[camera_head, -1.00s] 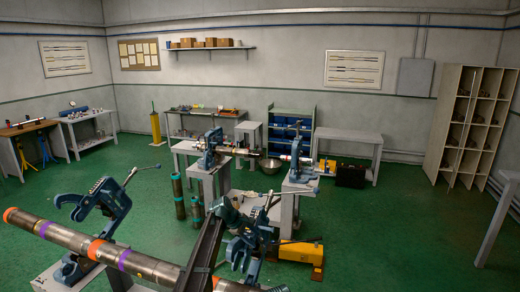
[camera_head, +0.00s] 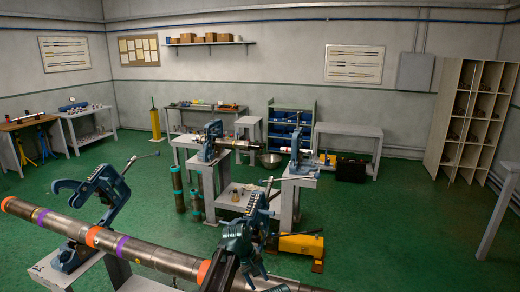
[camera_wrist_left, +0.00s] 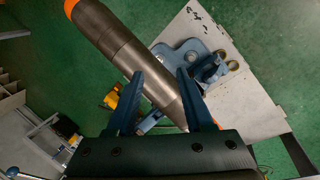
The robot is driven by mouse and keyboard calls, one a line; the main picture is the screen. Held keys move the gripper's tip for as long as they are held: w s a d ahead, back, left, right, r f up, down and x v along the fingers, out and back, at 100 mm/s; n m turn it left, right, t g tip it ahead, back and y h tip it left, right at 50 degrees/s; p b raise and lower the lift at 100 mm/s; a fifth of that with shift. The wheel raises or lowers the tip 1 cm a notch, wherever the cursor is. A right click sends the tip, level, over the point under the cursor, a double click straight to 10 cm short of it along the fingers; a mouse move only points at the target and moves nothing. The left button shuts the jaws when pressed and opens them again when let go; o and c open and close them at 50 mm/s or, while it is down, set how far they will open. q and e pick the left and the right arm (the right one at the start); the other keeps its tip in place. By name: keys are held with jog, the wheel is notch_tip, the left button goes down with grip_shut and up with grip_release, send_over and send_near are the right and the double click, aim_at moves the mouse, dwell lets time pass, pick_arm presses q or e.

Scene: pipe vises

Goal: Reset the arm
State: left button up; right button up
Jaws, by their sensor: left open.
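A long steel pipe (camera_head: 160,255) with orange and purple bands lies across the near left, in an open blue vise (camera_head: 98,195). A second blue vise (camera_head: 262,212) stands near the pipe's right end, partly hidden by my left arm. My left gripper (camera_head: 240,250) is over the pipe's right part. In the left wrist view its two blue fingers (camera_wrist_left: 160,75) are apart. The pipe (camera_wrist_left: 115,40) passes behind the gap between them. Contact with the pipe cannot be told. My right gripper is not in view.
Farther back, vises (camera_head: 212,142) on grey stands hold another pipe. A yellow pedal unit (camera_head: 300,246) sits on the green floor right of the near vise. Several upright pipes (camera_head: 178,190) stand behind.

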pick_arm(q)
jog(key=s+a+f+m+y+b, duration=0.1)
jog(key=s+f+m+b, duration=0.2)
jog(key=s, duration=0.5)
jog(key=s+a+f+m+g+y+b, duration=0.1)
jog(key=s+a+f+m+y+b, duration=0.1)
jog(key=s+f, duration=0.3)
jog(key=s+a+f+m+y+b, duration=0.1)
jog(key=s+f+m+b, duration=0.3)
jog(key=s, duration=0.8)
jog(key=shift+s+a+f+m+y+b, duration=0.2)
jog(key=shift+s+a+m+y+b, duration=0.15)
jog(key=shift+a, duration=0.35)
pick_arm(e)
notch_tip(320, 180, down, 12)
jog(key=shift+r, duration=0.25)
pick_arm(q)
jog(key=shift+w, duration=0.1)
